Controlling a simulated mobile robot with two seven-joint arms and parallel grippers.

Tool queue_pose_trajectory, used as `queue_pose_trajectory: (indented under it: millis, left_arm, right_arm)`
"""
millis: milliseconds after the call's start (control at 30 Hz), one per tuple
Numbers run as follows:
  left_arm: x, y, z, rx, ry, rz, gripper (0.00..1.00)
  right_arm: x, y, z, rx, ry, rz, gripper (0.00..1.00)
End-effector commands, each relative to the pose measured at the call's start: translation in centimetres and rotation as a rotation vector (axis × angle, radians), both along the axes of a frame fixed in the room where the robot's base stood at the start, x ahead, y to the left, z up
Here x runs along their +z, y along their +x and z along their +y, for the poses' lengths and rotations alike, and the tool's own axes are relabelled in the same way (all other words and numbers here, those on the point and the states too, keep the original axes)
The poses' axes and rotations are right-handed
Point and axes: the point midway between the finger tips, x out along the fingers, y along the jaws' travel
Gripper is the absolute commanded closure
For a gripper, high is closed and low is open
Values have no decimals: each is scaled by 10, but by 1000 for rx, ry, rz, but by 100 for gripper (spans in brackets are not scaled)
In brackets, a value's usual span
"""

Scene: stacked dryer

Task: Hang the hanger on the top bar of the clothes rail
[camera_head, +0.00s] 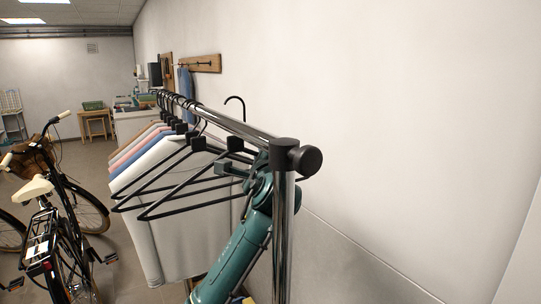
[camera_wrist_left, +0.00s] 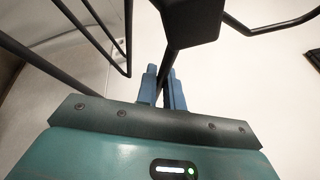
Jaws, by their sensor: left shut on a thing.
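The top bar (camera_head: 236,124) of the clothes rail runs from the back toward a post with a black round end cap (camera_head: 297,157). A black hanger (camera_head: 235,144) is at the near part of the bar, with its hook (camera_head: 236,99) showing above the bar. I cannot tell whether the hook touches the bar. My left gripper (camera_wrist_left: 165,88) is shut on a dark rod of this hanger, just below its block (camera_wrist_left: 190,18). In the head view the fingers are partly hidden among the hangers. My right gripper is not in view.
Several hangers, some with shirts (camera_head: 160,165), hang close by on the bar; an empty black one is just left of the held one. The rail's upright post (camera_head: 284,235) stands in front of my left arm. A bicycle (camera_head: 55,210) stands left; a wall (camera_head: 400,130) is right.

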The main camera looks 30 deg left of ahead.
Motion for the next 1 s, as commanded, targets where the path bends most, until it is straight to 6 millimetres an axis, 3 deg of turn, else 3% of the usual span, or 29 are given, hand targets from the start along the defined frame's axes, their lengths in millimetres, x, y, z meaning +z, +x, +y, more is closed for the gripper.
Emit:
queue_pose_trajectory:
  millis: [500,1000]
  left_arm:
    - [0,-37,19,0,2,1,100]
    - [-14,-41,21,-1,0,1,100]
  right_arm:
    - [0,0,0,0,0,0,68]
    - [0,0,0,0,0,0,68]
